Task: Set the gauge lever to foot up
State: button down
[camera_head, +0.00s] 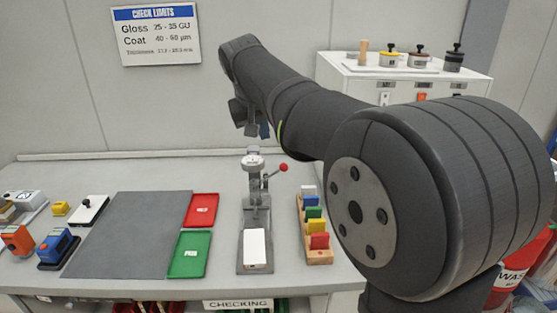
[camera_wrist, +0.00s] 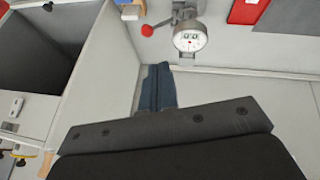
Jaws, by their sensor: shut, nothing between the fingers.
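The thickness gauge (camera_head: 254,205) stands on the bench, a grey stand with a round dial (camera_head: 252,162) at its top. Its lever ends in a red ball (camera_head: 283,167), to the right of the dial and slightly below it. A white panel (camera_head: 254,246) lies on the gauge's base. My gripper (camera_head: 264,131) is above and behind the dial, apart from the lever, with its fingers shut and empty. In the wrist view the fingers (camera_wrist: 158,88) are below the dial (camera_wrist: 190,41) and red ball (camera_wrist: 147,31). Whether the gauge's foot touches the panel is too small to tell.
A rack of coloured blocks (camera_head: 314,229) stands right of the gauge. Red (camera_head: 202,210) and green (camera_head: 190,254) trays and a grey mat (camera_head: 128,234) lie to the left. A white cabinet (camera_head: 400,85) with pots stands behind at right. My arm covers much of the right side.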

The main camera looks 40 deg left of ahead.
jog(key=shift+f, duration=0.1)
send_near(271, 175)
jog(key=w, duration=0.2)
jog(key=shift+w+d+f, duration=0.15)
jog(key=shift+w+f, duration=0.45)
jog(key=shift+f, duration=0.1)
jog(key=shift+w+d+f, duration=0.15)
jog(key=shift+w+f, duration=0.5)
jog(key=shift+f, duration=0.05)
